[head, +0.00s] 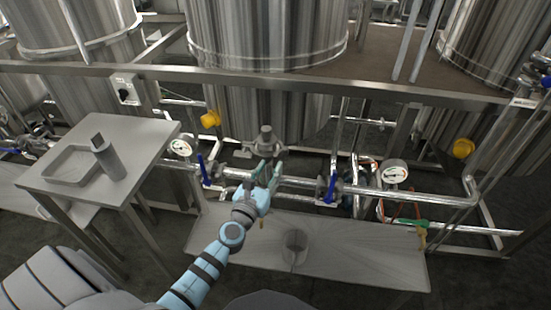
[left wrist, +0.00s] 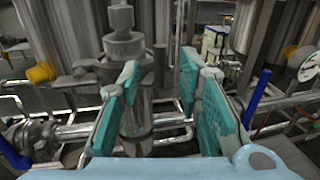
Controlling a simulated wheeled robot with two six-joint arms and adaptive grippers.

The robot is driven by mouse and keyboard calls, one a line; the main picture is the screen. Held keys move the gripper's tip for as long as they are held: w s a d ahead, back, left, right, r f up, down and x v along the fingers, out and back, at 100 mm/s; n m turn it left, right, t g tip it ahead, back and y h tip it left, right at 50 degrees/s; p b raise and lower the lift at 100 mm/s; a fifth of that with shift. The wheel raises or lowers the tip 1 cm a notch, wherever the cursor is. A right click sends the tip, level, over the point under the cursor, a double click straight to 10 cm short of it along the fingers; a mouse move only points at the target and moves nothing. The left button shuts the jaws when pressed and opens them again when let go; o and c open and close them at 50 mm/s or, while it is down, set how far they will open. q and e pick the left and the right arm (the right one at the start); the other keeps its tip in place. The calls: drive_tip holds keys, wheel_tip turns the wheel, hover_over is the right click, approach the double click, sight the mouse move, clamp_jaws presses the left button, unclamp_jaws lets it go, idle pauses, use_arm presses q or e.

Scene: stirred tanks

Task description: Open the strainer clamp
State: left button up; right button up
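The strainer (head: 266,134) is a grey upright metal body among the pipes below the middle tank. In the left wrist view, its capped top (left wrist: 121,22) stands left of centre, with a grey collar that looks like the clamp (left wrist: 123,47) around it. A grey piece (left wrist: 82,76) sticks out to the left at collar height; I cannot tell whether the clamp is fastened. My left gripper (head: 268,174) is open, its teal fingers (left wrist: 163,103) apart in front of the strainer. The left finger overlaps part of its body; contact cannot be told. My right gripper is not in view.
Blue-handled valves (head: 205,170) and pressure gauges (head: 395,172) flank the strainer along the pipes. A low metal bench (head: 370,255) with a round item (head: 296,240) lies in front. A side table (head: 140,140) at left bears a tray (head: 75,180) and a metal cylinder (head: 108,160).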

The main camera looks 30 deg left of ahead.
sight(274, 161)
use_arm(q)
drive_tip(key=w, duration=0.3)
drive_tip(key=w+b, duration=0.1)
drive_tip(key=w, duration=0.1)
drive_tip(key=shift+w+a+f, duration=0.1)
drive_tip(key=shift+a, duration=0.3)
clamp_jaws()
